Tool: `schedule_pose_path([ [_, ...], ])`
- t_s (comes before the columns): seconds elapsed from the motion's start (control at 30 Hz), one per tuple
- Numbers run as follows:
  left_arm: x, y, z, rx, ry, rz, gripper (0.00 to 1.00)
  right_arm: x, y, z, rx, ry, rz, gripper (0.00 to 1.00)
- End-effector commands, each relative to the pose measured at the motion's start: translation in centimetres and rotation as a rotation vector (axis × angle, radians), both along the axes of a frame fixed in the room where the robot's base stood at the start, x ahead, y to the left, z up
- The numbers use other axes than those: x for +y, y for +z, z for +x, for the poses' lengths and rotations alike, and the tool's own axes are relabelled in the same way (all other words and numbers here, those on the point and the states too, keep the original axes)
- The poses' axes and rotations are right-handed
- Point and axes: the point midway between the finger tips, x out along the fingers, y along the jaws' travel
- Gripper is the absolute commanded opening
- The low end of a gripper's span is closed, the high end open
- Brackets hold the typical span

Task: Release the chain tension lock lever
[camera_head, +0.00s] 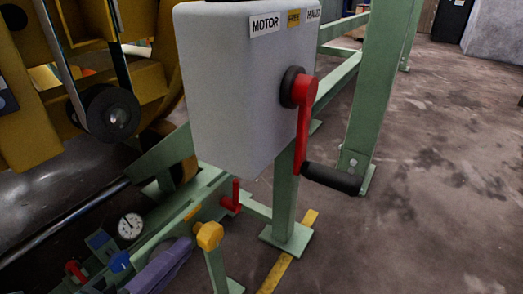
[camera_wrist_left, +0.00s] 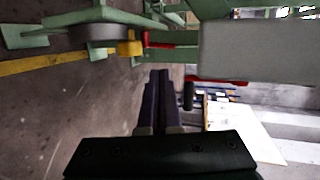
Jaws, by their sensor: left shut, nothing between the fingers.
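A small red lever (camera_head: 232,198) stands on the green frame below the grey box; I take it for the lock lever, but no label confirms this. It also shows in the left wrist view (camera_wrist_left: 158,44), beside a yellow knob (camera_wrist_left: 131,48). The same yellow knob (camera_head: 208,235) sits lower on the frame in the head view. My left gripper (camera_head: 187,243) comes in at the bottom, its purple fingers shut and empty, pointing toward the knob and lever. In the wrist view its fingertips (camera_wrist_left: 160,73) are together, apart from the lever. My right gripper is not in view.
A grey box (camera_head: 235,90) labelled MOTOR, FREE, HAND carries a red crank (camera_head: 306,105) with a black handle (camera_head: 332,178). A dial gauge (camera_head: 130,226) is at lower left. Green posts (camera_head: 375,90) stand behind. The floor at right is clear.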

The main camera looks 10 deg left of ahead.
Motion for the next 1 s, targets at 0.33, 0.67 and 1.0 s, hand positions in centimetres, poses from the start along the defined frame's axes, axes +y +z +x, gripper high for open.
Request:
schedule_pose_path([
  [0.33,-1.0,-2.4,6.7,-0.006,-0.002,0.004,0.0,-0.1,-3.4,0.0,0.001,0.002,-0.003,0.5],
  [0.67,-1.8,-2.8,11.7,-0.002,0.0,0.001,0.0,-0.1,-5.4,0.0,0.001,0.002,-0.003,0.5],
  [1.0,-1.9,-2.6,12.6,0.0,0.0,0.0,0.0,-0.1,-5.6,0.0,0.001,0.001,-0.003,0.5],
])
